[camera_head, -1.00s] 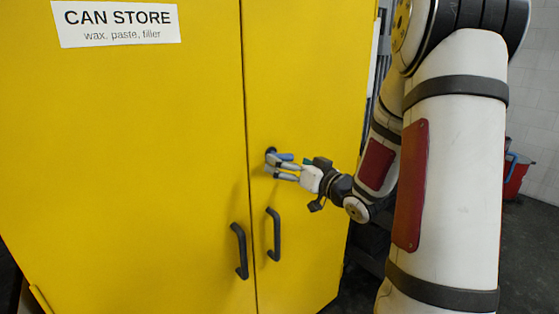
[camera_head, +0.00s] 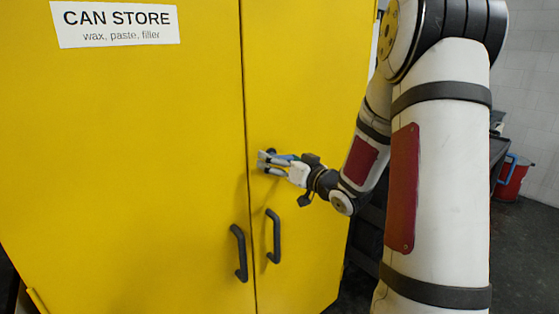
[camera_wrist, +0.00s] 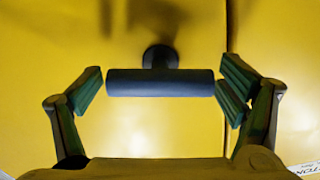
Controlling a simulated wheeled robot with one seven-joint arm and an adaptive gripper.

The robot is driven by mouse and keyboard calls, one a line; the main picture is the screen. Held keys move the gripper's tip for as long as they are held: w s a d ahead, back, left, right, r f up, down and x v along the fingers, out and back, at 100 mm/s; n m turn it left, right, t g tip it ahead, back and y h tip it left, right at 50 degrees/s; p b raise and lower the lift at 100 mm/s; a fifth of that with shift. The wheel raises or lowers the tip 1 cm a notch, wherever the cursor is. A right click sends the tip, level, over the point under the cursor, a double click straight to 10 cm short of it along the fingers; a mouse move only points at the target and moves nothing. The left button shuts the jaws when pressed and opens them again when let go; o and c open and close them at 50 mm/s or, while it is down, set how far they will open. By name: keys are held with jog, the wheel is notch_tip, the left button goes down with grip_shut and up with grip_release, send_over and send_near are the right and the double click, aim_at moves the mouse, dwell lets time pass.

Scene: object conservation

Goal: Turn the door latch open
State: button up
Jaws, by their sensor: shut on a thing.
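The door latch is a dark, round bar on a short round stem, on the yellow cabinet's right door. In the wrist view the latch (camera_wrist: 160,83) lies level across the picture. My gripper (camera_wrist: 161,88) is shut on it, with one finger pad at each end of the bar. In the head view my gripper (camera_head: 266,162) is at the right door, just right of the seam. There its fingers cover much of the latch (camera_head: 284,157), of which a bluish part shows. The right door (camera_head: 305,75) looks closed, flush with the left door (camera_head: 150,150).
Two dark pull handles, left (camera_head: 239,252) and right (camera_head: 273,236), stand out below the latch on either side of the seam. A white CAN STORE sign (camera_head: 116,24) is at the upper left. A red bucket (camera_head: 513,177) stands on the floor at the right.

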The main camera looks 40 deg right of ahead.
jog(key=n+b, duration=0.1)
jog(key=n, duration=0.1)
jog(key=shift+n+b, duration=0.3)
jog(key=shift+n, duration=0.1)
jog(key=o, duration=0.9)
jog(key=shift+o, duration=0.2)
jog(key=shift+s, duration=0.1)
jog(key=s, duration=1.1)
jog(key=shift+s+d, duration=0.2)
jog(key=shift+s, duration=0.2)
